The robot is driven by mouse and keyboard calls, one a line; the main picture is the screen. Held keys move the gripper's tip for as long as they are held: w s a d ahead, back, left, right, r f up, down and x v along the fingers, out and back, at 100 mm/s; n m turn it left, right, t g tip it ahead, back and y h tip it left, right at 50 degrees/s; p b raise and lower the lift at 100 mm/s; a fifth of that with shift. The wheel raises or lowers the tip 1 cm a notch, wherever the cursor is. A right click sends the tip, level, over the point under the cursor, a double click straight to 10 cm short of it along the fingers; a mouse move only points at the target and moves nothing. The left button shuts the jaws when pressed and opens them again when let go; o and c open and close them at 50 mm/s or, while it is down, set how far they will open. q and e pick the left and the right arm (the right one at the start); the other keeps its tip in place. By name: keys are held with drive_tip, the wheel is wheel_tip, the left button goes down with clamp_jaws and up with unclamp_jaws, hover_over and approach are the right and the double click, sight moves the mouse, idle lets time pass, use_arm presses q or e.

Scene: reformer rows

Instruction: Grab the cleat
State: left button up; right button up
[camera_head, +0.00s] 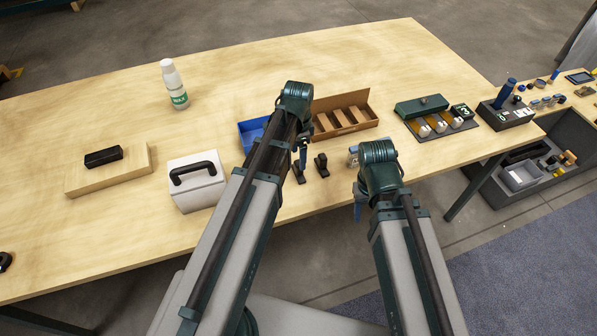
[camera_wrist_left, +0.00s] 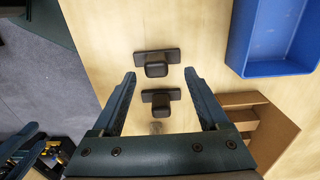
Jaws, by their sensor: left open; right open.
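Two similar small black cleat-like pieces stand on the table, each a block on a flat base. The left one (camera_head: 299,173) and the right one (camera_head: 321,165) are near the front edge; I cannot tell which is meant. My left gripper (camera_head: 302,150) is open above them. In the left wrist view its fingers (camera_wrist_left: 160,75) are spread and empty. There the right piece (camera_wrist_left: 160,101) appears between the fingers, and the left piece (camera_wrist_left: 157,63) just beyond the tips. My right gripper (camera_head: 360,206) is open near the table's front edge, partly hidden by its arm.
A blue bin (camera_wrist_left: 272,69) and a brown divided box (camera_head: 371,103) stand just behind the pieces. A white case (camera_head: 196,191) with a black handle is to the left, near a wooden board (camera_head: 90,182) and a bottle (camera_head: 174,84). A tray with a green lid (camera_head: 421,106) is right.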

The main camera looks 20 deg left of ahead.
sight(298, 162)
use_arm(q)
drive_tip(key=f+b, duration=0.1)
drive_tip(key=f, duration=0.1)
drive_tip(key=f+b, duration=0.2)
drive_tip(key=shift+s+f+b, duration=0.2)
drive_tip(key=shift+f+b, duration=0.05)
drive_tip(key=shift+b, duration=0.05)
drive_tip(key=shift+r, duration=0.1)
clamp_jaws()
